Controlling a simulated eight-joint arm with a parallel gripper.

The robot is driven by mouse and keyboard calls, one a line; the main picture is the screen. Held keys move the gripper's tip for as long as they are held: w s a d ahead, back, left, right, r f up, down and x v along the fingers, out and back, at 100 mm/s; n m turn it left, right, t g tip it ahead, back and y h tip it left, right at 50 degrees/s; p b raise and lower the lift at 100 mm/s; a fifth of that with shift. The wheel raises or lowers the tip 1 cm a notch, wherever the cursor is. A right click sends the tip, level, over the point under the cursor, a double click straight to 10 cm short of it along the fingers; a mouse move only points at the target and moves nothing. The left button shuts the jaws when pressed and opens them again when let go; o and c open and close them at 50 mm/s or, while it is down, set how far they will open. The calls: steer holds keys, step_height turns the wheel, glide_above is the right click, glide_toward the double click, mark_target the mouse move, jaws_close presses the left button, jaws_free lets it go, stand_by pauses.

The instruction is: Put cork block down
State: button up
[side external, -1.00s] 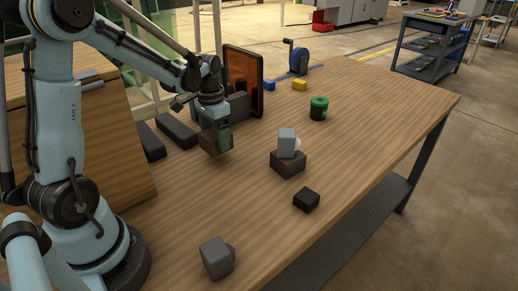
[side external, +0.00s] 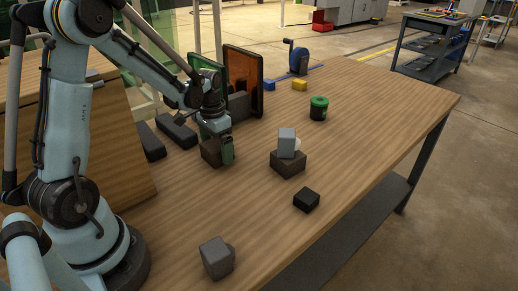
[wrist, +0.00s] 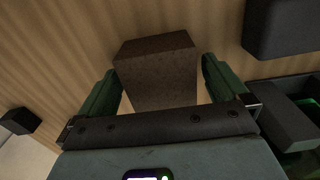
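The cork block, dark brown and speckled, shows in the side view (side external: 209,152) and in the wrist view (wrist: 158,75). It appears to rest on the wooden table (side external: 275,215). My gripper (side external: 219,153) is low over the table at the block. In the wrist view my gripper (wrist: 160,68) has its two green fingers spread on either side of the block, with strips of wood showing between fingers and block. The gripper is open. In the side view the far finger is mostly hidden.
To the right stand a brown block (side external: 288,165) with a grey block (side external: 287,141) on it, and a black block (side external: 306,200). A grey block (side external: 216,257) is at the front. Dark long blocks (side external: 177,131) lie behind left. A green-lidded can (side external: 318,108) stands further back.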

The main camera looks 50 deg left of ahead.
mark_target(216, 144)
step_height(216, 144, up, 12)
steer(key=s+d+t, duration=0.3)
steer(key=d, duration=0.4)
steer(key=s+d+t, duration=0.3)
steer(key=d+t, duration=0.1)
steer(key=d, duration=0.4)
steer(key=shift+s+r, duration=0.25)
steer(key=shift+r, duration=0.05)
